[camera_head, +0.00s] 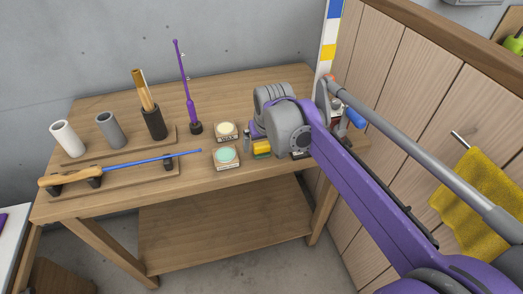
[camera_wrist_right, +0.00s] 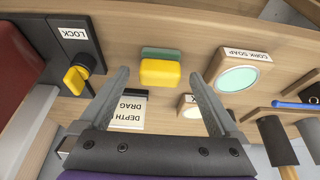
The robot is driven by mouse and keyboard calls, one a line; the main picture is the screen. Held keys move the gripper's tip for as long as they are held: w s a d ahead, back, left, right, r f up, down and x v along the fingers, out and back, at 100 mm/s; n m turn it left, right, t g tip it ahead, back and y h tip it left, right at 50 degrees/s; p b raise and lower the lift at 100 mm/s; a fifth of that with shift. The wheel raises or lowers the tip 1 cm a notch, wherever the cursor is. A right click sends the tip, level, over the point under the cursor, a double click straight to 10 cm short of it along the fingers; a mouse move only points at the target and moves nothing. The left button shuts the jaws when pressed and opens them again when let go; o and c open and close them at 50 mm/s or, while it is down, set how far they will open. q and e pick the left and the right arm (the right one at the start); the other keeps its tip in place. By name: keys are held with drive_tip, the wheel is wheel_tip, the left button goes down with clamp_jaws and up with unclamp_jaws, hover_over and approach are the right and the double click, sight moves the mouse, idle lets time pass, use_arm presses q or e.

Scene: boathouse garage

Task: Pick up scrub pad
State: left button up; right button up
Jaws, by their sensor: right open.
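The scrub pad (camera_head: 262,149) is a small yellow block with a green layer, lying on the wooden workbench (camera_head: 215,180) near its right end. In the right wrist view the scrub pad (camera_wrist_right: 161,72) shows whole, yellow face toward me and green strip behind. My right gripper (camera_wrist_right: 158,82) is open, with one finger to each side of the pad and clear space between. The pad is not held. In the head view my right wrist and forearm partly cover the bench around the pad. My left gripper is not in view.
Beside the pad are a cork soap tin (camera_wrist_right: 237,76), a second tin (camera_head: 225,131), a "DEPTH DRAG" label (camera_wrist_right: 128,110) and a lock panel with a yellow knob (camera_wrist_right: 76,77). A rack with tubes and a blue rod (camera_head: 150,163) stands left. Wooden cabinets (camera_head: 400,75) border the right.

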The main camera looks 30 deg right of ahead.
sight(261, 144)
drive_tip(key=shift+w+f, duration=0.25)
drive_tip(key=shift+f, duration=0.25)
drive_tip(key=c, duration=1.4)
drive_tip(key=shift+r, duration=0.1)
drive_tip(key=shift+c, duration=0.2)
wheel_tip(261, 144, up, 10)
drive_tip(key=shift+d+f+p, duration=0.1)
drive_tip(key=shift+p, duration=0.65)
